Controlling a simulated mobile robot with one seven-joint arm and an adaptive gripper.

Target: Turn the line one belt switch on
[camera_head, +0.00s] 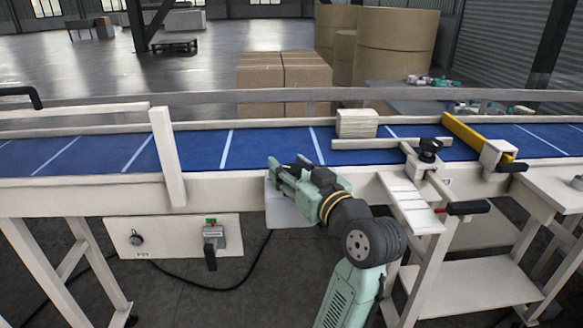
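A pale control panel (172,238) hangs below the front of the conveyor at the left. It carries a small round knob (136,239) on its left part. On its right part is a grey switch box (213,237) with a green and red top and a black handle that hangs down. The label is too small to read, so I cannot tell which control is the line one belt switch. My gripper (284,167) is at the conveyor's front edge, up and to the right of the panel, apart from both controls. Its finger opening is not clear, and I see nothing held.
The blue conveyor belt (265,147) runs across the view, with a pale stack (356,123) on it. A pale post (167,155) rises above the panel. A grey plate (287,212) is behind my gripper. A black cable (220,287) loops below the panel.

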